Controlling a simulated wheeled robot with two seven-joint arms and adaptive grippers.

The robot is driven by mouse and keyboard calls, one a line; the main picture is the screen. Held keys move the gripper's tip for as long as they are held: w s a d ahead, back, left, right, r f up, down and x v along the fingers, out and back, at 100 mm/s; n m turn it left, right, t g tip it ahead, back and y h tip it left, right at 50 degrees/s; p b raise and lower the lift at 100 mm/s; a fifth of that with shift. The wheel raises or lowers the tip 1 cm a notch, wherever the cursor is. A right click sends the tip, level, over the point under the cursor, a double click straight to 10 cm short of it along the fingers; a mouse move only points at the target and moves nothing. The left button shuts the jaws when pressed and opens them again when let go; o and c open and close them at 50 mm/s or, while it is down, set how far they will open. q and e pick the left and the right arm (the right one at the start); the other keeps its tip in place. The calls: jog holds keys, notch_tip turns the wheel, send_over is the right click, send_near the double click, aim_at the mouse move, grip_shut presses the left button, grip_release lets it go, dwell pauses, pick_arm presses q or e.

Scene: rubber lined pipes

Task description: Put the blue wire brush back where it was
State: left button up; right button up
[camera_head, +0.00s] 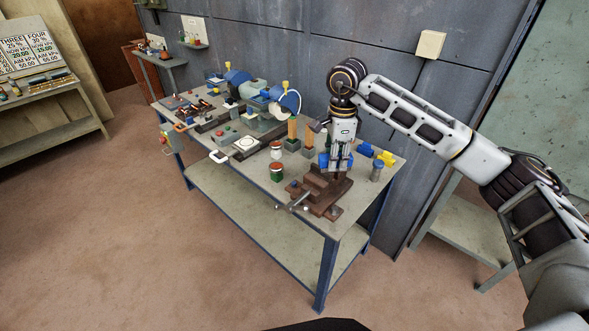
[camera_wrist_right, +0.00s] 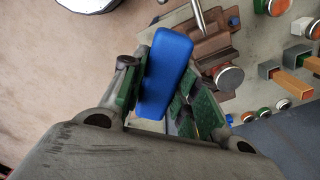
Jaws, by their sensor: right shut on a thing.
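My right gripper (camera_head: 338,163) comes down above the brown vise (camera_head: 318,190) near the right end of the workbench. It is shut on the blue wire brush (camera_head: 347,160), whose blue body shows at the fingertips. In the right wrist view the blue wire brush (camera_wrist_right: 166,72) lies between the green finger pads of my right gripper (camera_wrist_right: 155,88). Its bristles cannot be made out. The head view does not settle whether the brush touches the vise. My left gripper is not in view.
The workbench (camera_head: 345,222) holds jars (camera_head: 276,172), upright wooden handles (camera_head: 292,132), another blue item (camera_head: 366,149), a yellow item (camera_head: 386,158) and a grey jar (camera_head: 376,172) close around the gripper. A bench grinder (camera_head: 285,101) stands farther left. The wall is behind.

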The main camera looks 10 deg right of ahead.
jog(key=n, duration=0.4)
jog(key=shift+w+a+r+n, duration=0.1)
jog(key=shift+w+a+n, duration=0.1)
jog(key=shift+w+n, duration=0.2)
jog(key=s+f+n+p, duration=0.2)
jog(key=s+f+n, duration=0.1)
jog(key=f+n, duration=0.9)
jog(key=shift+s+a+n+p, duration=0.2)
jog(key=shift+n+p, duration=0.2)
jog(key=shift+n, duration=0.8)
dwell(0.5)
jog(key=shift+r+p, duration=0.4)
jog(key=shift+r, duration=0.1)
jog(key=shift+d, duration=0.1)
